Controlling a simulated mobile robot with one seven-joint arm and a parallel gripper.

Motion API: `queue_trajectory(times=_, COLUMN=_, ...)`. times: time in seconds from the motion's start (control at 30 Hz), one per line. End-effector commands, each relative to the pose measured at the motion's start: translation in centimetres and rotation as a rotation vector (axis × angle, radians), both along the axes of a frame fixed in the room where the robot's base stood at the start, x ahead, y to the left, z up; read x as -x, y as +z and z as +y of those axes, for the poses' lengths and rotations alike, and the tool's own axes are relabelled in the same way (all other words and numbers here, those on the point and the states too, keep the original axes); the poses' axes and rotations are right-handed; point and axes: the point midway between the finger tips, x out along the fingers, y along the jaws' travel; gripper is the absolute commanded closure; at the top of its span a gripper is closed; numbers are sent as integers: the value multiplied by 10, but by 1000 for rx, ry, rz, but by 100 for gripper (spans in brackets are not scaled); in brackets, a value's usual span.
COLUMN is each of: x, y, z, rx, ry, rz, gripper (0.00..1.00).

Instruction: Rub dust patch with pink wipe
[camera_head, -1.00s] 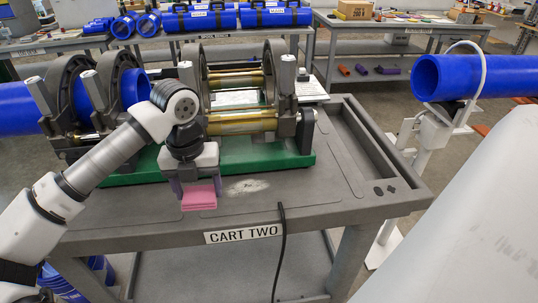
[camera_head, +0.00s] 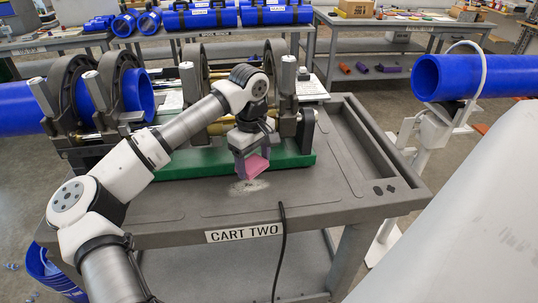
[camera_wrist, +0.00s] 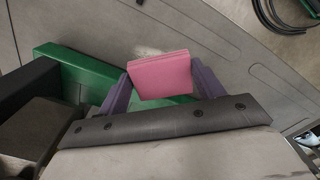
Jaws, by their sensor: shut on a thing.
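My gripper (camera_head: 252,165) is shut on the pink wipe (camera_head: 257,167), which looks like a small tilted block in the head view. In the wrist view the pink wipe (camera_wrist: 160,75) sits between the two purple fingers. The dust patch (camera_head: 249,186) is a pale smudge on the grey cart top, just in front of the green base. The wipe is above and slightly behind the patch in the head view; I cannot tell whether it touches the surface. In the wrist view the patch is mostly hidden, with a pale trace (camera_wrist: 147,52) showing beyond the wipe.
The green base (camera_head: 300,160) of the fusion machine lies right behind the wipe, with clamps and blue pipe (camera_head: 140,92). A black cable (camera_head: 281,230) hangs over the cart's front edge by the CART TWO label (camera_head: 244,233). The cart top (camera_head: 330,200) right of the patch is clear.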

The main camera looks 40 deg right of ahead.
Motion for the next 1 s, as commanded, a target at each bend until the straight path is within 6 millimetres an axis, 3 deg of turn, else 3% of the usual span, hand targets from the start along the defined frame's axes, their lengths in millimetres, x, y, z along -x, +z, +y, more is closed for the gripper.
queue_trajectory(times=0.2, x=5, y=-3, z=-28, rx=-1, ry=-428, rz=-7, gripper=51)
queue_trajectory(times=0.4, x=7, y=-5, z=-40, rx=-4, ry=-633, rz=-11, gripper=51)
queue_trajectory(times=0.67, x=8, y=-12, z=-43, rx=-3, ry=-686, rz=-11, gripper=51)
queue_trajectory(times=1.0, x=8, y=-44, z=-43, rx=-3, ry=-683, rz=-10, gripper=51)
